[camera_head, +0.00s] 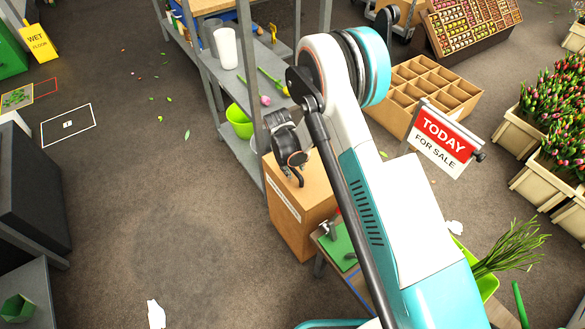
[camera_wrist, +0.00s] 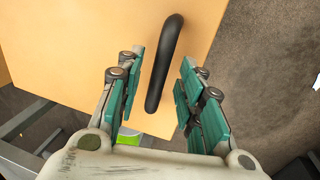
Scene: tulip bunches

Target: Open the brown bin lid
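The brown bin (camera_head: 296,205) stands on the floor beside the grey shelf in the head view, partly hidden behind my arm. Its flat brown lid (camera_wrist: 95,50) fills the upper left of the wrist view and carries a black bar handle (camera_wrist: 163,65). My gripper (camera_wrist: 160,85) is open, with one green-padded finger on each side of the handle. Neither finger visibly touches it. In the head view my gripper (camera_head: 292,165) is over the lid, and its fingers are mostly hidden by my wrist.
A grey metal shelf (camera_head: 238,150) with a green bucket (camera_head: 240,122) stands close behind the bin at the left. A small table with a green mat (camera_head: 338,245) is to its right. A "TODAY FOR SALE" sign (camera_head: 443,138) stands further right. Floor at the left is mostly open.

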